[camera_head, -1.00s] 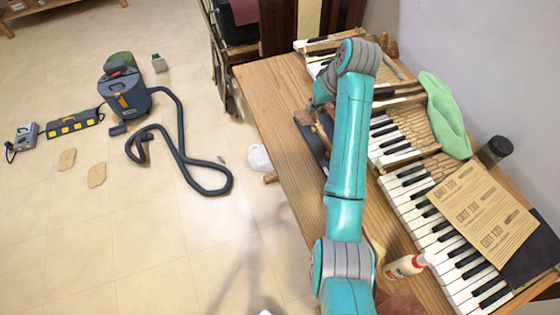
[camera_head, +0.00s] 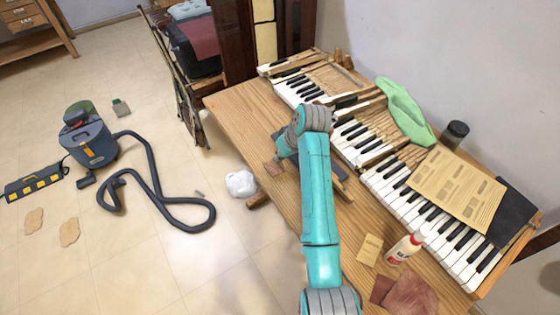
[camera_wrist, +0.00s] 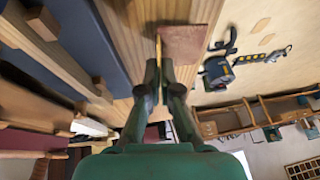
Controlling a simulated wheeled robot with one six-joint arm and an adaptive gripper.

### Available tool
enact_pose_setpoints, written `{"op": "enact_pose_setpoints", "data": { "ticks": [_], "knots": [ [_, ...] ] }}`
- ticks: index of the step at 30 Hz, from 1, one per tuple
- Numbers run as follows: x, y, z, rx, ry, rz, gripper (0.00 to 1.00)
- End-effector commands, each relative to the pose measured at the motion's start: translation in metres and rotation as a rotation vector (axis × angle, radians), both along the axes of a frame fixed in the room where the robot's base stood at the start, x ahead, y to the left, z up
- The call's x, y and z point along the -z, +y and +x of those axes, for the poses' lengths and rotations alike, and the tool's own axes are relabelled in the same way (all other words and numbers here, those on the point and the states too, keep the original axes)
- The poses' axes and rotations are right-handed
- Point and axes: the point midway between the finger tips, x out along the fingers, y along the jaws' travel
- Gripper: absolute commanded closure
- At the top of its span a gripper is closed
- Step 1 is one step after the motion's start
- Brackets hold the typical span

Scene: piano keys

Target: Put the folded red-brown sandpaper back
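A folded red-brown sandpaper (camera_head: 273,167) shows at the tip of my gripper (camera_head: 280,158), near the table's left edge in the head view. In the wrist view the sandpaper (camera_wrist: 184,44) is a flat brown piece at the fingertips of my gripper (camera_wrist: 163,64). The fingers are close together with the sandpaper's near edge between them. It appears held above the wooden table (camera_head: 238,105). My arm hides part of the table and of the dark strip behind it.
A bin with a dark red sheet (camera_head: 199,37) stands behind the table.

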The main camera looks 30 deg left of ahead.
Motion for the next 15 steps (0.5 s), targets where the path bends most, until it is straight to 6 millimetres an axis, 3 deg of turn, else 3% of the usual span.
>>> {"op": "enact_pose_setpoints", "data": {
  "ticks": [5, 15],
  "knots": [
    [0.023, 0.000, 0.000, 0.000, 0.002, -0.001, 1.00],
    [0.026, 0.000, 0.000, 0.000, 0.002, 0.000, 1.00]
  ]
}}
